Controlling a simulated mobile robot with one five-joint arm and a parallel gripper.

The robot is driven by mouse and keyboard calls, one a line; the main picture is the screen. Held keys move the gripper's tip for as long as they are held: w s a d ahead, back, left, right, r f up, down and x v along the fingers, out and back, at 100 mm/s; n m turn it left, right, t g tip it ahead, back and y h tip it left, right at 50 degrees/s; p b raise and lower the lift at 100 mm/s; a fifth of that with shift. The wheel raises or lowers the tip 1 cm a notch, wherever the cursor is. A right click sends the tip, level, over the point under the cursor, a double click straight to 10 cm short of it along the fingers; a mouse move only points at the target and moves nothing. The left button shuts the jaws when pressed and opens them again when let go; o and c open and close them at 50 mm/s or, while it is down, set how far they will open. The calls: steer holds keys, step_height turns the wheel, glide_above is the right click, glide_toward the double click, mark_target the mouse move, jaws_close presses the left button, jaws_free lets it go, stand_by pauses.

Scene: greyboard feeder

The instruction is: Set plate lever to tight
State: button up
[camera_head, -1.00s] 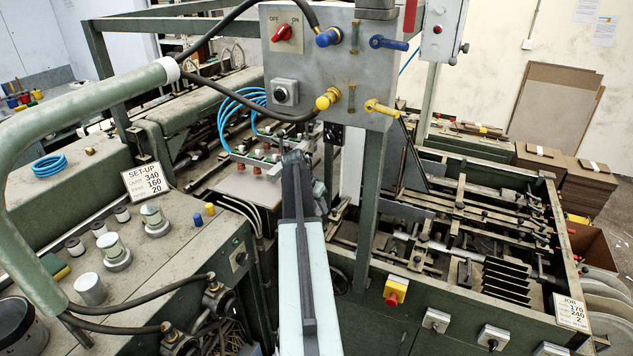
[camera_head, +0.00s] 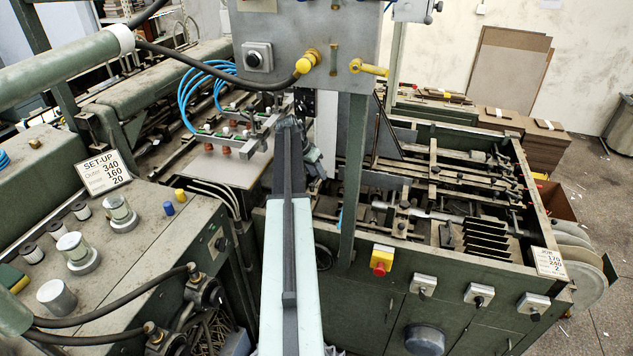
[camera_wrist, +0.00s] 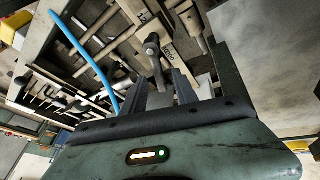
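In the wrist view, a grey metal lever with a rounded dark knob (camera_wrist: 152,44) stands among the machine bars, in line with the gap between my fingers. A pale tag (camera_wrist: 169,52) with dark lettering lies beside it, too small to read surely. I cannot confirm that this is the plate lever. My gripper (camera_wrist: 165,88) has its two dark fingers apart, with the lever's lower part showing between them; contact cannot be told. In the head view, my arm reaches forward to the machine left of the green post, and the lever is hidden there.
A green post (camera_head: 353,180) stands close on the right. A blue hose (camera_wrist: 88,60) runs left of my fingers. Suction cups (camera_head: 235,143) hang at left.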

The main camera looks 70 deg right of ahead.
steer(key=shift+s+d+f, duration=0.1)
steer(key=shift+d+f, duration=0.05)
steer(key=shift+f, duration=0.45)
steer(key=shift+r, duration=0.15)
jaws_close()
stand_by(0.8)
steer(key=shift+d+r, duration=0.1)
steer(key=shift+d, duration=0.05)
